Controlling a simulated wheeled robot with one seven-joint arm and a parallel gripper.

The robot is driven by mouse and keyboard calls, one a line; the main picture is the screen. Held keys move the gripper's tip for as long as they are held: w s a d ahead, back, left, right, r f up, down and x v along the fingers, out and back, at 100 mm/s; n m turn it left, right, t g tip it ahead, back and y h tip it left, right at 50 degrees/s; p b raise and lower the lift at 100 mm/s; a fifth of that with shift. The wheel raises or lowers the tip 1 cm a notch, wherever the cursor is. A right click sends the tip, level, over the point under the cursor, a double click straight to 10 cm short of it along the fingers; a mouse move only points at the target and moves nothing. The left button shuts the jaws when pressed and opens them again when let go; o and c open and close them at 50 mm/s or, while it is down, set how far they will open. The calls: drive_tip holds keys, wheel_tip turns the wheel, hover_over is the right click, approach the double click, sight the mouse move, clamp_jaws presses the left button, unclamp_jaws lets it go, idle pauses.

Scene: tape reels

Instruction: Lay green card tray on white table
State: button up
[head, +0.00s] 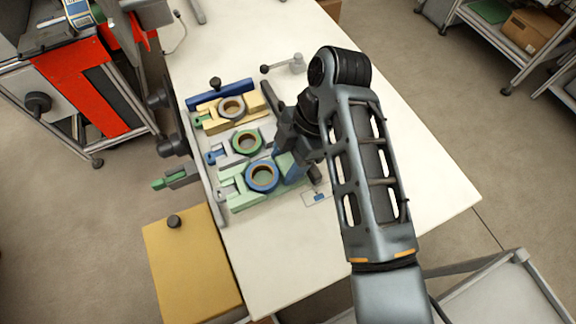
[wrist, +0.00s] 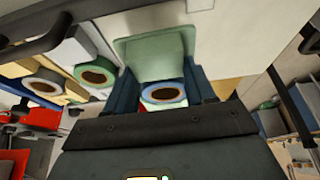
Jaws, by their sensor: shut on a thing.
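The pale green card tray (head: 240,198) is at the near end of a row of trays along the left side of the white table (head: 420,170). A blue-rimmed tape reel (head: 262,176) is on it. My gripper (head: 286,160) reaches in from the right and is shut on the tray. In the wrist view the tray's flat green panel (wrist: 155,55) extends beyond my gripper (wrist: 162,78), and the blue-rimmed reel (wrist: 163,93) shows between the fingers. The finger contact is partly hidden, and I cannot tell whether the tray touches the table.
A grey tray with a green reel (head: 247,142) and a yellow tray with a dark-rimmed reel (head: 232,106) lie just beyond. A lever with a black knob (head: 285,66) stands farther back. The table's right and near parts are clear. A yellow box (head: 190,265) stands near left.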

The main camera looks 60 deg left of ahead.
drive_tip(key=shift+w+a+f, duration=0.2)
drive_tip(key=shift+a+f, duration=0.05)
drive_tip(key=shift+f, duration=0.05)
drive_tip(key=shift+f+p, duration=0.35)
drive_tip(key=shift+f, duration=1.55)
drive_tip(key=shift+f, duration=0.15)
drive_tip(key=o, duration=1.2)
drive_tip(key=shift+c, duration=0.2)
drive_tip(key=b+v, duration=0.2)
drive_tip(key=v, duration=1)
drive_tip(key=shift+r, duration=0.25)
